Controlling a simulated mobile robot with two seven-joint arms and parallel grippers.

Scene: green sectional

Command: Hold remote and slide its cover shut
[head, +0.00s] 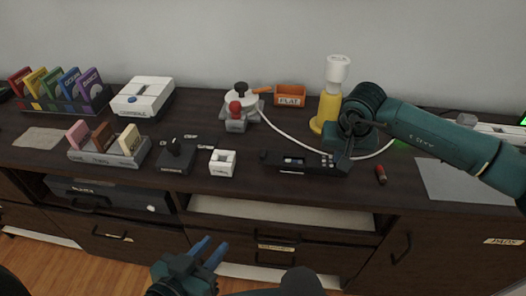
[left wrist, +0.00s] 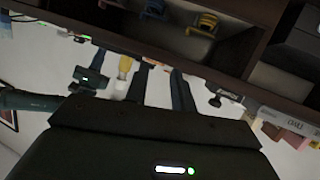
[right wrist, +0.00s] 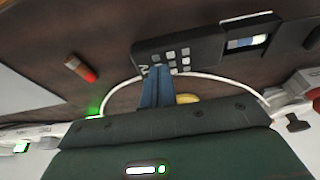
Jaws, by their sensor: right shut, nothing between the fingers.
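The remote (head: 311,171) is a long black bar lying on the dark cabinet top. In the right wrist view the remote (right wrist: 205,45) shows pale keys at one end and an uncovered slot (right wrist: 246,42) with light and blue contents. A black part beyond the slot may be the cover; I cannot tell. My right gripper (right wrist: 158,72) is shut and empty, its fingertips at the remote's keyed end; I cannot tell if they touch. In the head view the right gripper (head: 335,160) partly hides that end. My left gripper (head: 209,243) is open and empty, low in front of the cabinet.
A red cylinder (head: 381,174) lies right of the remote. A white block (head: 222,162) and a black joystick box (head: 175,155) stand left of it. Behind are a yellow bottle (head: 327,115), an orange tray (head: 290,96) and a white cable. A grey mat (head: 465,181) lies at right.

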